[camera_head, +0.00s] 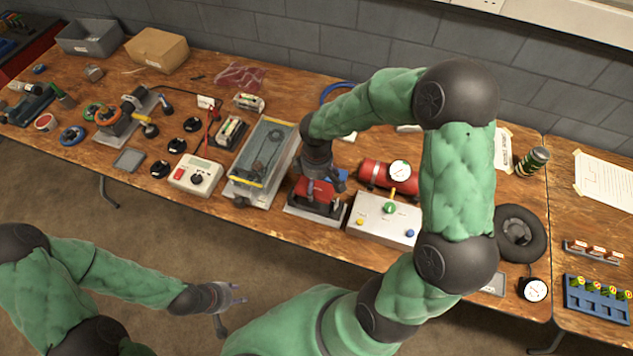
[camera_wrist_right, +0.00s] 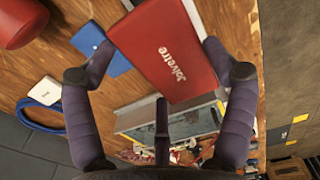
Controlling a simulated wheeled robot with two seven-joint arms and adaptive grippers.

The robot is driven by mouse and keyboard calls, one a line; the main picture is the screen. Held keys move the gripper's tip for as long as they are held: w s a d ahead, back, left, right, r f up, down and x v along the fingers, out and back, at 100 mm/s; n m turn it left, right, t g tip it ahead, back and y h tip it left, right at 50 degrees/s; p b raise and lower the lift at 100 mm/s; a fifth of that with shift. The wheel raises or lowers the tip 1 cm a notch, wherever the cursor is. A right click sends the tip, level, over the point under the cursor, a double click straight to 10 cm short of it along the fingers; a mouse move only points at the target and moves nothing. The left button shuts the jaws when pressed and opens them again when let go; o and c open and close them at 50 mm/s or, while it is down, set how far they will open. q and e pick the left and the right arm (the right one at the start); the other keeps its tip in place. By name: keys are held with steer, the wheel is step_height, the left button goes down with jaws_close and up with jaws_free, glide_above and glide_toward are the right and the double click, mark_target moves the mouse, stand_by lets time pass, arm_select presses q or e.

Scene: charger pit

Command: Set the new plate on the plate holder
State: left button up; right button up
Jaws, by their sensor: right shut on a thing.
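My right gripper (camera_head: 318,178) is low over the bench, with its fingers on both sides of a red block with white lettering (camera_wrist_right: 172,50). The block also shows in the camera_head view (camera_head: 314,191), at a grey metal base (camera_head: 318,214). A blue piece (camera_wrist_right: 118,62) lies beside the block near one fingertip. Whether the block rests on the base or is just above it I cannot tell. My left gripper (camera_head: 232,307) is open and empty in front of the bench. No object is clearly marked as the new plate or plate holder.
A control box with knobs (camera_head: 386,218) and a red cylinder (camera_head: 376,173) stand right of the grey base. A long metal tray (camera_head: 238,190) is to the left. A flat grey plate (camera_head: 129,160) lies further left. My right arm hides part of the bench.

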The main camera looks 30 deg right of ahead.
mark_target(317, 190)
steer(key=shift+f+b, duration=1.8)
steer(key=shift+f, duration=0.45)
steer(key=shift+f+b, duration=0.85)
steer(key=shift+f, duration=0.35)
steer(key=o, duration=1)
steer(key=shift+o, duration=0.2)
step_height(317, 190, up, 12)
